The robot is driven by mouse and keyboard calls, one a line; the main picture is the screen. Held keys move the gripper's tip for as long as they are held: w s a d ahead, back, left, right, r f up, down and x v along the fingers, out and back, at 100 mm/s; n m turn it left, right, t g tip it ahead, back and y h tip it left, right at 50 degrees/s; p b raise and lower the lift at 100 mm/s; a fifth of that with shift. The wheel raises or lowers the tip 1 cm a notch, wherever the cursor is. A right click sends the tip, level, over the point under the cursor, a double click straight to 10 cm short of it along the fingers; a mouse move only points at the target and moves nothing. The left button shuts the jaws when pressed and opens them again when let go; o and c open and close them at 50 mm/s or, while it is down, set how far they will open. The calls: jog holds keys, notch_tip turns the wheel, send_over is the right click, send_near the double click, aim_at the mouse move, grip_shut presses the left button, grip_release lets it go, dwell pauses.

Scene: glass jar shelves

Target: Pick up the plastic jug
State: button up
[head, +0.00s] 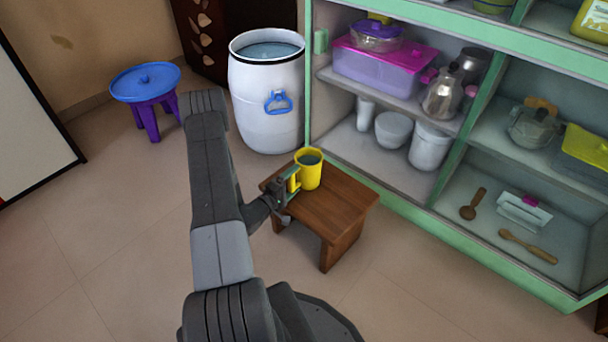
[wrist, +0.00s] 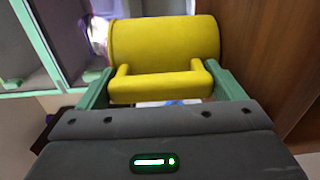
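The plastic jug (head: 310,170) is yellow, upright on a small wooden stool (head: 340,205), and seems to have dark liquid or a dark inside. Its handle points towards my gripper (head: 290,183). In the wrist view, the jug (wrist: 165,40) lies sideways in the picture, with its handle (wrist: 160,86) nearest to me. The green fingers of my gripper (wrist: 162,88) are spread wide, one beyond each end of the handle. Whether they touch the handle is not clear.
A green-framed shelf (head: 380,195) with containers and pots stands to the right. A white barrel (head: 262,110) is behind the stool. A purple stool (head: 155,115) with a blue lid-like top (head: 140,84) stands at the left. Floor is clear in front.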

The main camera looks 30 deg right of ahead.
jog(key=c, duration=1.3)
notch_tip(320, 180, up, 10)
jog(key=p, duration=0.3)
jog(key=o, duration=1.4)
jog(key=shift+c, duration=0.2)
jog(key=c, duration=1.1)
